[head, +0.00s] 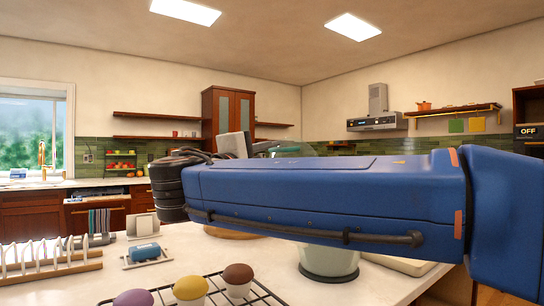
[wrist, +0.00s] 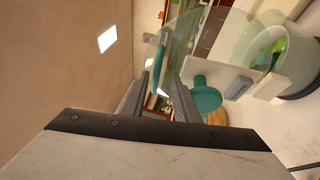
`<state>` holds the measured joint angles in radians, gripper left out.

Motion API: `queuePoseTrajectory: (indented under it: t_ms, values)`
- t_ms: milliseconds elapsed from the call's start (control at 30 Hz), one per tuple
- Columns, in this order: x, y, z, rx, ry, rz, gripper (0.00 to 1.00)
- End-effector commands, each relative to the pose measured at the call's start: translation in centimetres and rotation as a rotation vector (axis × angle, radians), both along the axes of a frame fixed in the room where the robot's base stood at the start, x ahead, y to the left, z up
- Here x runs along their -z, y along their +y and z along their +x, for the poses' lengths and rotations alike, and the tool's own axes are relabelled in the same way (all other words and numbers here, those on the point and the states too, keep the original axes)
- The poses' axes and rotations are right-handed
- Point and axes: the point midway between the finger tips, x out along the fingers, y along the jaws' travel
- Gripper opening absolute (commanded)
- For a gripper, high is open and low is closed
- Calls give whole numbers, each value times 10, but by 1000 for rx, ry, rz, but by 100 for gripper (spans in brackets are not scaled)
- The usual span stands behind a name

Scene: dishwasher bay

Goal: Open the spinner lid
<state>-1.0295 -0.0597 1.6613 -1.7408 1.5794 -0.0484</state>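The spinner shows in the wrist view, which is turned on its side. Its pale bowl (wrist: 298,72) is at the right with green contents visible. A clear lid (wrist: 190,36) extends away from the bowl toward the picture's upper left and looks raised and tilted. A teal knob (wrist: 206,98) on a stem shows near a white panel, just right of the fingers. My gripper (wrist: 160,92) has its two dark fingers apart, with only background visible between them. I cannot tell whether a finger touches the lid. In the head view my blue arm hides most of the spinner; a pale bowl (head: 330,263) shows below it.
The white counter (head: 200,250) holds a wire rack (head: 215,294) with several cupcakes, a plate rack (head: 45,262) and a butter dish (head: 146,254). A board (head: 400,263) lies at the right. Shelves and a sink are farther back.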

Motion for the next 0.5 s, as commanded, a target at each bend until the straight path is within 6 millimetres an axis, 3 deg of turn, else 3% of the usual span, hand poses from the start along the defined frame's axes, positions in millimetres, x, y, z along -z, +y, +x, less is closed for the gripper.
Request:
queuePoseTrajectory:
  t_ms: [233, 500]
  values:
    - [2, 10, -15, -4, -1, 0, 28]
    - [10, 32, -52, -5, -1, -1, 28]
